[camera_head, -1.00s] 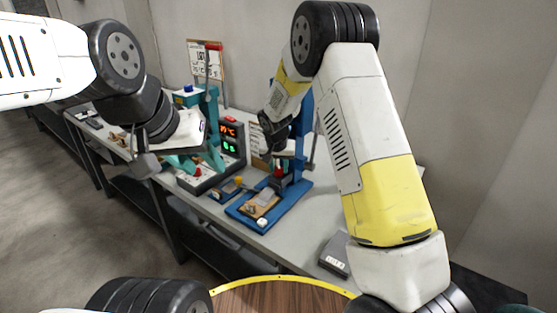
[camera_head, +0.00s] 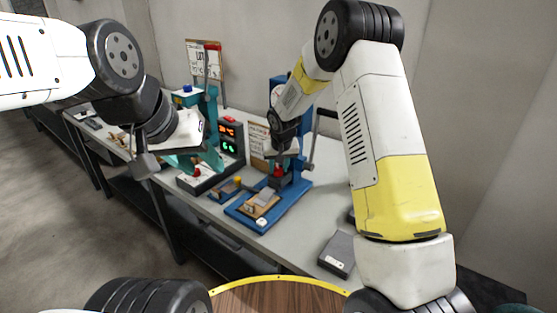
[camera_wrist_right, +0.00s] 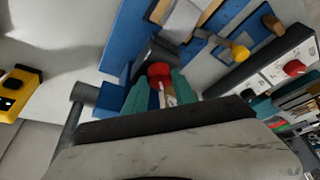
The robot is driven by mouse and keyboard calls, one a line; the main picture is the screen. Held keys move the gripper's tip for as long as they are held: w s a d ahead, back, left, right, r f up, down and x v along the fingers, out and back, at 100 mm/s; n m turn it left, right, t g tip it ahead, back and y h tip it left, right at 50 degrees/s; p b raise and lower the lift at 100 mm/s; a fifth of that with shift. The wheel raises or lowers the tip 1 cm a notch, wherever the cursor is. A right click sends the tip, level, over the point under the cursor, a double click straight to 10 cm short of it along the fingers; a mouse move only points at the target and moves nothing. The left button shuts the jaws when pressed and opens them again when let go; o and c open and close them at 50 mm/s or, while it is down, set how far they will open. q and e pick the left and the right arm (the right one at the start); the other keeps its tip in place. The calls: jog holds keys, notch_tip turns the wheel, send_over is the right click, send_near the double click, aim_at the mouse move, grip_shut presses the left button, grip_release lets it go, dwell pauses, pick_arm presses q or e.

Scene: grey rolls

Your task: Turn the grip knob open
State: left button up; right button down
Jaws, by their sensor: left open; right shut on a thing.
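The blue hand press (camera_head: 262,215) stands on the bench at centre. A red knob (camera_head: 278,170) sits low on its front, and it also shows in the right wrist view (camera_wrist_right: 159,70). I take it to be the grip knob. My right gripper (camera_head: 281,158) reaches down over it from above. In the right wrist view its teal fingers (camera_wrist_right: 158,84) are on both sides of the knob and shut on it; the exact contact is partly hidden. My left gripper (camera_head: 192,162) is open and apart from the press, in front of the teal machine.
A teal machine (camera_head: 212,125) with a control box (camera_head: 230,140) showing red and green digits stands left of the press. A grey box (camera_head: 337,253) lies at the bench's right front. A wall sits close behind. The bench front between press and grey box is clear.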

jog(key=c, duration=1)
grip_release()
jog(key=shift+r, duration=0.1)
jog(key=v, duration=0.7)
jog(key=shift+s+r, duration=0.15)
jog(key=shift+r, duration=0.2)
